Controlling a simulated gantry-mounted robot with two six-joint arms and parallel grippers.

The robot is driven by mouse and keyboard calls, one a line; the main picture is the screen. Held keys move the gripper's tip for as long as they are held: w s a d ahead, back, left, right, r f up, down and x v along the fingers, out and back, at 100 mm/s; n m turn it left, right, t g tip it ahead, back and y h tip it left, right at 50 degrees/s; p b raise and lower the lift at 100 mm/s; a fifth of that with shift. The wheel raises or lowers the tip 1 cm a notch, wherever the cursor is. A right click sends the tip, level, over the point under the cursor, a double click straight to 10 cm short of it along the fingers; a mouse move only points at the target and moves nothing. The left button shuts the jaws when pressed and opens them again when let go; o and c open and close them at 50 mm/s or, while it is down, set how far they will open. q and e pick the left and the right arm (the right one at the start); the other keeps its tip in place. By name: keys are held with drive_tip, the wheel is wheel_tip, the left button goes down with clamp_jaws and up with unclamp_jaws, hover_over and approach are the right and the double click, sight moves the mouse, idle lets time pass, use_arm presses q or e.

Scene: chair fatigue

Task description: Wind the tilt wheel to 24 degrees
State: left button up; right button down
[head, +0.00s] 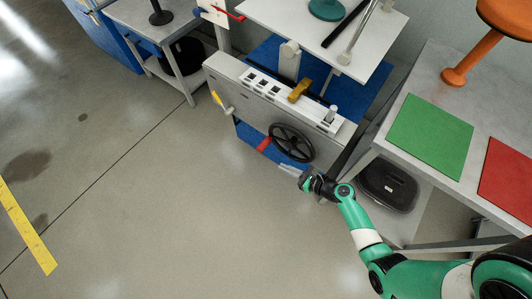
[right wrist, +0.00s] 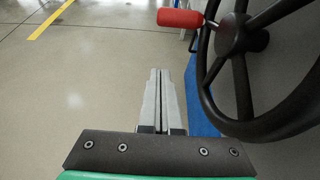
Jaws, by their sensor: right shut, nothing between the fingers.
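The tilt wheel (head: 291,143) is a black spoked handwheel on the front of the grey machine. A red handle (head: 264,145) sticks out from its left side. In the right wrist view the wheel (right wrist: 238,100) fills the upper right, with the red handle (right wrist: 180,18) at the top. My right gripper (head: 284,168) is shut and empty, just below the wheel and apart from the handle. In the right wrist view its fingers (right wrist: 160,85) lie together, left of the wheel rim. No angle reading is legible. My left gripper is not in view.
A white platform (head: 310,30) stands above the grey machine (head: 230,80). A blue base plate (head: 262,148) lies beside the wheel. At right is a grey table with a green mat (head: 430,134) and a red mat (head: 508,175). The floor to the left (head: 120,200) is clear.

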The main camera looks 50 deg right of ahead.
drive_tip(key=b+x, duration=0.6)
drive_tip(key=x, duration=0.4)
use_arm(q)
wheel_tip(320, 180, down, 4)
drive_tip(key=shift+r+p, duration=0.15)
drive_tip(key=shift+p, duration=1.05)
use_arm(e)
wheel_tip(320, 180, up, 4)
drive_tip(key=shift+w+a, duration=0.1)
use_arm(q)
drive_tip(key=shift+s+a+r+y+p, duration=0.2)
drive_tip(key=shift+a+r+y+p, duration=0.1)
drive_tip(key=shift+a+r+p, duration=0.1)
use_arm(e)
drive_tip(key=shift+w+r, duration=0.1)
drive_tip(key=shift+r, duration=0.1)
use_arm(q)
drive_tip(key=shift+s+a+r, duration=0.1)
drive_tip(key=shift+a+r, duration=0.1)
use_arm(e)
drive_tip(key=shift+r, duration=0.15)
